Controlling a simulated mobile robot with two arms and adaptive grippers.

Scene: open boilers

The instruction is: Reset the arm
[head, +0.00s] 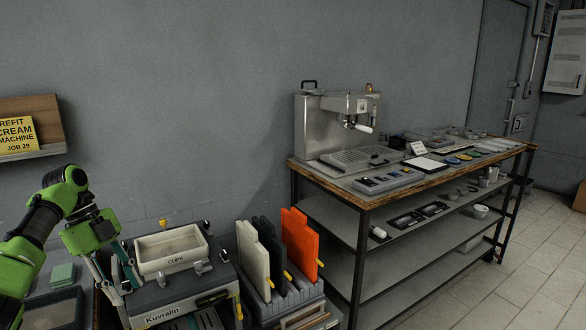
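My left arm, green and black, comes in from the left edge. Whether the fingertips touch the machine cannot be told. My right gripper is not in view.
White, dark green and orange boards (299,245) stand in a rack right of the machine. A long shelved bench (368,198) carries an espresso machine (330,125) and small parts. A wooden wall shelf (40,152) holds a yellow sign. Floor (540,260) at right is clear.

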